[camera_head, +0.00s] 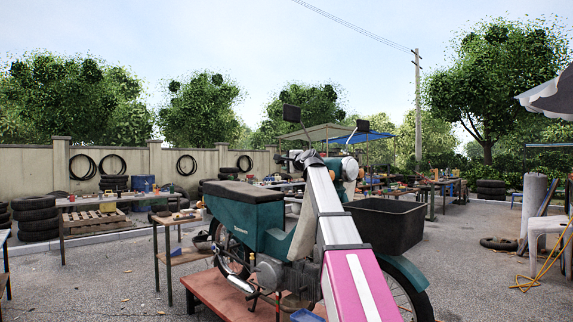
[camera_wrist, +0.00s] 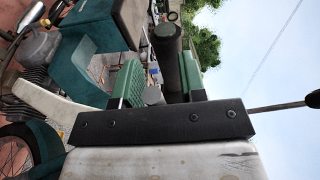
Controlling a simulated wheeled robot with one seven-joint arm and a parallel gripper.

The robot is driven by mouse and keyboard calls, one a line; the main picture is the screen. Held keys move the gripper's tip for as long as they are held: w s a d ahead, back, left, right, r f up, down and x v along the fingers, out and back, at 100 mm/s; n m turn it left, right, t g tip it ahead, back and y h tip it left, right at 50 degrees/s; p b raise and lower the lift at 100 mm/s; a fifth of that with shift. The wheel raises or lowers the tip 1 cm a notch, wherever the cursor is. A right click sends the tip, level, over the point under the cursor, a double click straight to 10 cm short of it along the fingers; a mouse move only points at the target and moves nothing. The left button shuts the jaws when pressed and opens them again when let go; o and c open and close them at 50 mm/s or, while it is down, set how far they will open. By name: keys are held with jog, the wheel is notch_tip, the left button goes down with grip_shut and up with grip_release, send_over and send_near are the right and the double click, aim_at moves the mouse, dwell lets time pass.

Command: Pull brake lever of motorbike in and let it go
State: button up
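The teal motorbike (camera_head: 240,220) stands with its seat to the left and a black front basket (camera_head: 388,222) to the right. My gripper (camera_head: 310,160) is at the handlebar, with my arm hiding much of the bar in the head view. In the wrist view my gripper (camera_wrist: 160,78) has its two green finger pads apart. A thick black handlebar grip (camera_wrist: 167,45) shows in line with the gap between them. A thin dark bar beside it, near the right finger, may be the brake lever. I cannot tell whether either finger touches it.
Two mirrors (camera_head: 291,113) rise on stems above the handlebar; one stem also crosses the wrist view (camera_wrist: 278,107) at the right, close to my gripper. The motorbike is on a red platform (camera_head: 215,292). A small table (camera_head: 180,258) stands to the left.

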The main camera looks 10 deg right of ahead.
jog(key=v, duration=1)
jog(key=shift+s+d, duration=0.2)
jog(key=shift+s, duration=0.15)
jog(key=shift+f, duration=0.15)
jog(key=s+a+f+n+g+h, duration=0.1)
jog(key=s+f+n+g, duration=0.1)
jog(key=f, duration=1.2)
jog(key=s+a+f+n+g+h, duration=0.1)
jog(key=f+n+g, duration=0.15)
jog(key=f, duration=1.05)
jog(key=s+a+f+n+g+h, duration=0.1)
jog(key=s+f+g, duration=0.15)
jog(key=f, duration=1.15)
jog(key=s+f+n+g+h, duration=0.2)
jog(key=s+f+n+g, duration=0.1)
jog(key=s+f, duration=0.9)
jog(key=s+f+n+g+h, duration=0.2)
jog(key=s+f+n+g, duration=0.2)
jog(key=s+f, duration=0.9)
notch_tip(320, 180, down, 7)
jog(key=shift+s+f+g+h, duration=0.2)
jog(key=shift+g+h, duration=0.1)
jog(key=shift+g, duration=0.5)
